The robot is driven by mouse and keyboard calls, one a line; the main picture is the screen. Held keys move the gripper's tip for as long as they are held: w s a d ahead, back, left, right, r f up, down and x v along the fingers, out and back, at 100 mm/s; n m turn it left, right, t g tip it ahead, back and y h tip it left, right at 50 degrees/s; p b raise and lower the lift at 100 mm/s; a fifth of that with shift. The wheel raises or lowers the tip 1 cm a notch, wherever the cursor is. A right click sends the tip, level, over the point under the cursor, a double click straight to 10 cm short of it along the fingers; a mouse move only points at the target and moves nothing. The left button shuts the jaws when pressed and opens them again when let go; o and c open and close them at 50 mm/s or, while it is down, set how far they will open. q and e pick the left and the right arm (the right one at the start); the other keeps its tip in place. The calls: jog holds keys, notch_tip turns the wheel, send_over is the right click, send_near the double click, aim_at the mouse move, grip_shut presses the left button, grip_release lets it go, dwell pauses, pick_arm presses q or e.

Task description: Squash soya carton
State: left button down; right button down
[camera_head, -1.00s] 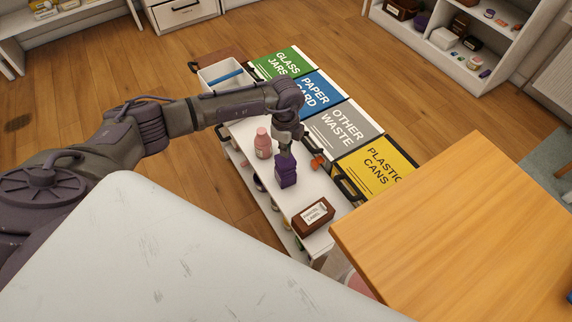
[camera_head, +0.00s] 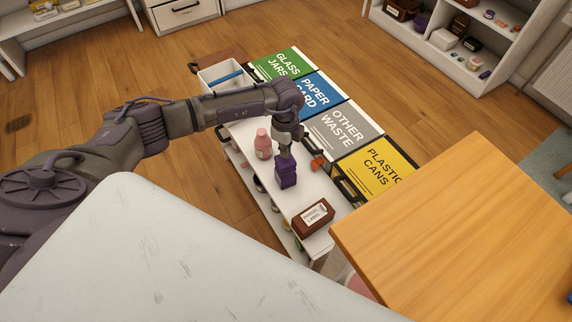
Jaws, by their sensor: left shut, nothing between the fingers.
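A purple carton (camera_head: 286,176), which I take to be the soya carton, stands on the white shelf top (camera_head: 284,206). Its sides look creased in the middle; no label is readable. My left gripper (camera_head: 286,154) comes down from above, right at the carton's top. It is shut with nothing between its fingers, and its tips seem to press on the carton top. The exact contact is too small to tell. My right gripper is not in view.
A pink bottle (camera_head: 263,144) stands left of the carton. A brown labelled box (camera_head: 313,218) lies nearer. Behind are bins marked glass, paper, other waste (camera_head: 343,133) and plastic (camera_head: 377,168). A wooden table (camera_head: 470,230) is at right, a white surface (camera_head: 150,260) in front.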

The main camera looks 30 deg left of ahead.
aim_at(285, 161)
pick_arm(q)
jog(key=shift+f, duration=0.2)
jog(key=shift+f+b, duration=1.7)
jog(key=shift+f, duration=0.75)
jog(key=shift+s+a+f+b, duration=0.1)
jog(key=shift+a+f+b, duration=0.15)
jog(key=shift+f+b, duration=0.6)
jog(key=shift+s+a+f+b, duration=0.15)
jog(key=shift+f+b, duration=0.4)
jog(key=shift+f, duration=0.55)
jog(key=r+p, duration=0.3)
jog(key=d+r+p, duration=0.1)
jog(key=r, duration=0.1)
jog(key=shift+w, duration=0.3)
notch_tip(285, 161, up, 6)
jog(key=p, duration=0.6)
jog(key=shift+a, duration=0.1)
jog(key=shift+r+p, duration=0.5)
jog(key=shift+r, duration=0.05)
jog(key=shift+f, duration=0.1)
